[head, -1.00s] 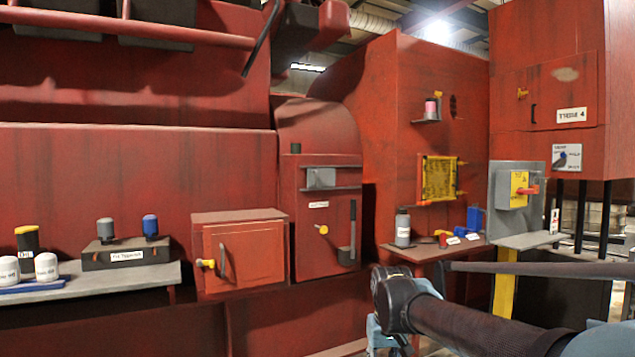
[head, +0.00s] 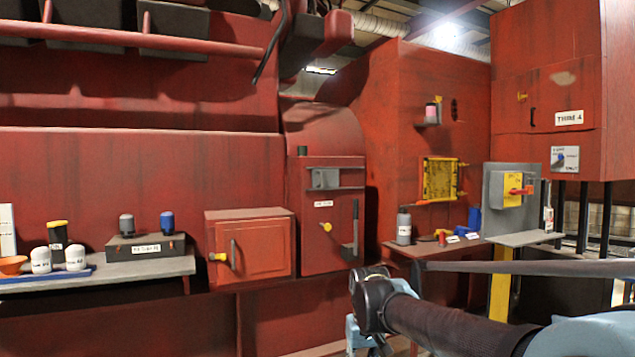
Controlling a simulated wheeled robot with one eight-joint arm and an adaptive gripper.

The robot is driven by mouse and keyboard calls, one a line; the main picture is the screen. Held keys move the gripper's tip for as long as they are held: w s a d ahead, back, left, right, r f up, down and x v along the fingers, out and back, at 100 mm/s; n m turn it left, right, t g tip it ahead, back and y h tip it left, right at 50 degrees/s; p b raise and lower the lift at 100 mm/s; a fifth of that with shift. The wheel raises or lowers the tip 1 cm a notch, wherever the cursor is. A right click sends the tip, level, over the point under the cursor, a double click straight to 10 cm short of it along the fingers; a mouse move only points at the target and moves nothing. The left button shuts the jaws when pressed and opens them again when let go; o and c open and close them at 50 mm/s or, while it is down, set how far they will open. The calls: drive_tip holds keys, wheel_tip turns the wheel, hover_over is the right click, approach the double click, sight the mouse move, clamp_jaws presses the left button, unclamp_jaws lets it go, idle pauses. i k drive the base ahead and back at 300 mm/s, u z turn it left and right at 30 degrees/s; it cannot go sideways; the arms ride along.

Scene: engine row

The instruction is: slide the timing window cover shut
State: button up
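A small grey sliding cover (head: 325,178) sits between two horizontal rails on the front of a tall red cabinet (head: 322,255), at the left end of the rails. Bare red surface shows between the rails to its right. A small white label is below it, too small to read. I take this plate as the timing window cover; whether a window is behind or beside it is hard to tell. My arm reaches in from the bottom right and bends down out of the picture, well short of the cabinet. My gripper is not in view.
A lower red box (head: 253,249) with a yellow knob stands left of the cabinet. A grey shelf (head: 100,273) with bottles is further left. A red bench (head: 425,252) with a grey bottle (head: 403,226) is at right.

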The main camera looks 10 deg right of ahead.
sight(328, 179)
drive_tip(key=z, duration=0.05)
drive_tip(key=i, duration=1)
drive_tip(key=u, duration=0.05)
